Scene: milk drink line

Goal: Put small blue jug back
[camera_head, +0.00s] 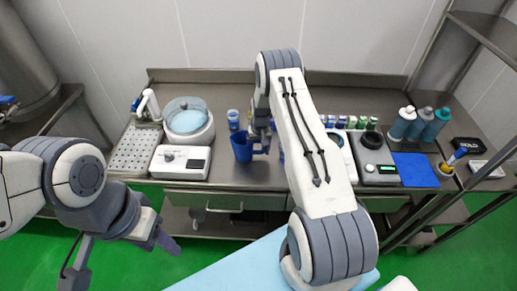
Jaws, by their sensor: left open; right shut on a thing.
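A small blue jug (242,147) is upright at the middle of the counter, near its front edge. My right gripper (262,146) reaches down at the jug's right side and is shut on it, at the handle side. I cannot tell if the jug's base touches the counter. My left gripper (168,240) is open and empty, low at the left, in front of the counter and well apart from the jug. My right arm hides part of the counter to the right of the jug.
A white scale (181,162) and a round clear-lidded bowl (188,120) stand left of the jug. A blue can (233,119) stands behind it. Right of my arm are a grey device (373,155), a blue mat (414,170) and several bottles (403,122).

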